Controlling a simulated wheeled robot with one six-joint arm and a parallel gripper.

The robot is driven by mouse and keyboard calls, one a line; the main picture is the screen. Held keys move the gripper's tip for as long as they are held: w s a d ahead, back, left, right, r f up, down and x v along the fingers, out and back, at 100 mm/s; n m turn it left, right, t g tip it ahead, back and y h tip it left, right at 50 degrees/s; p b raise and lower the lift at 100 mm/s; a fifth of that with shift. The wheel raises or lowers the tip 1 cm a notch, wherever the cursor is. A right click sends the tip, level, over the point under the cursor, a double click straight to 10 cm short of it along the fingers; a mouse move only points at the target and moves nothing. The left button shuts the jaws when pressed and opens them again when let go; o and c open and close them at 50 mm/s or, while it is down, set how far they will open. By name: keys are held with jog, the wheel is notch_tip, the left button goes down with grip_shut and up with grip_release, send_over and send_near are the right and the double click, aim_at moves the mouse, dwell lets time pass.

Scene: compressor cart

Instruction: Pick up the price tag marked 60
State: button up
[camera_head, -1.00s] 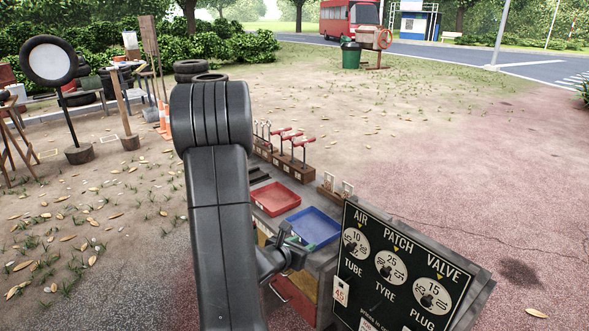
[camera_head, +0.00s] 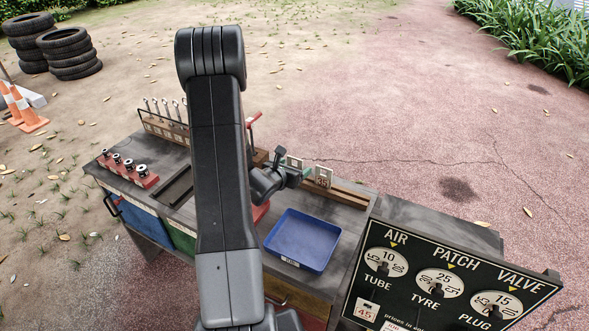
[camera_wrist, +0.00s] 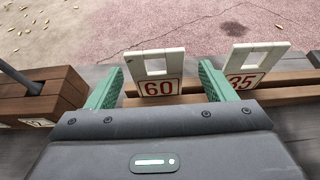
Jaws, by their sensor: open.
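The price tag marked 60 (camera_wrist: 158,88) is a white plate with a square opening and red figures. It stands upright in a wooden strip. In the wrist view it shows between the two green fingers of my gripper (camera_wrist: 160,74), with gaps on both sides; the gap is wider on the right. My gripper is open and holds nothing. In the head view my gripper (camera_head: 292,172) is at the wooden strip, and the tag 60 (camera_head: 294,162) shows partly behind it.
A tag marked 35 (camera_wrist: 252,68) stands just right of my gripper's right finger. A wooden block (camera_wrist: 40,97) is at the left. The blue tray (camera_head: 302,240) lies in front of the strip. A black price board (camera_head: 440,285) stands at the cart's right end.

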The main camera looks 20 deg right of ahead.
jog(key=p+x, duration=0.1)
jog(key=x, duration=0.3)
jog(key=shift+a+f, duration=0.1)
jog(key=shift+f, duration=0.15)
jog(key=c, duration=1)
jog(key=shift+r, duration=0.1)
jog(key=shift+c, duration=0.2)
